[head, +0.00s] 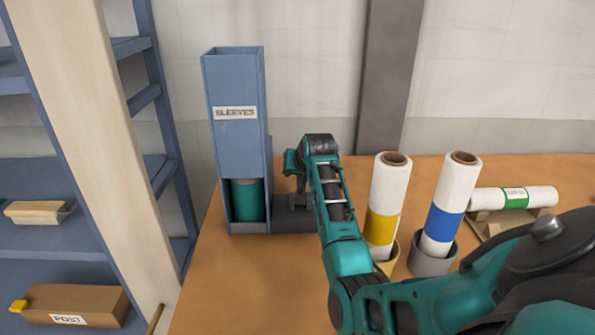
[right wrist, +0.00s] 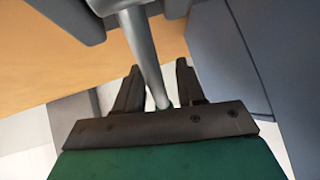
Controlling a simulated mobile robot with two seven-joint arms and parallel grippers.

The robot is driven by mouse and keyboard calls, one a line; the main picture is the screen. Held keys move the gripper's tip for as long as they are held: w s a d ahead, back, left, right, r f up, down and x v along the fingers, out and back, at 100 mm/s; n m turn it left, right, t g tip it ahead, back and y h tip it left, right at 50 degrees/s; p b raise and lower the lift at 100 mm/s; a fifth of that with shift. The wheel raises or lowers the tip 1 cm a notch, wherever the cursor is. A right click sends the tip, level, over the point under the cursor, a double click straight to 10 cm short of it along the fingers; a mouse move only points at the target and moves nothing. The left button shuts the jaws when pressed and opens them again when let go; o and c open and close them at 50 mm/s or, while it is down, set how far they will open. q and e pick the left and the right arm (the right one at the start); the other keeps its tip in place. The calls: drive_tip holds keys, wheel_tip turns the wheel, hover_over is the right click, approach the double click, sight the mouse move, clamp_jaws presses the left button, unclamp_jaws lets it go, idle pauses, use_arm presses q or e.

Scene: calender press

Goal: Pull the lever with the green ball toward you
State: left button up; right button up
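The lever's grey rod (right wrist: 146,55) shows in the right wrist view. It runs down between the two fingers of my right gripper (right wrist: 158,72), which stand apart with gaps beside the rod near their tips. The rod's near end goes out of sight close to the palm. I cannot make out the green ball in either view. In the head view my right arm reaches from the right to the blue sleeve dispenser (head: 235,85), and its wrist hides the lever and fingers. My left gripper is not in view.
A teal sleeve (head: 246,200) sits in the dispenser's lower opening. A yellow-banded roll (head: 385,200) and a blue-banded roll (head: 447,205) stand in holders right of my arm. A green-banded roll (head: 535,197) lies on a stand. A shelf with a POST box (head: 85,300) is left.

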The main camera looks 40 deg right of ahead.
clamp_jaws()
idle(0.6)
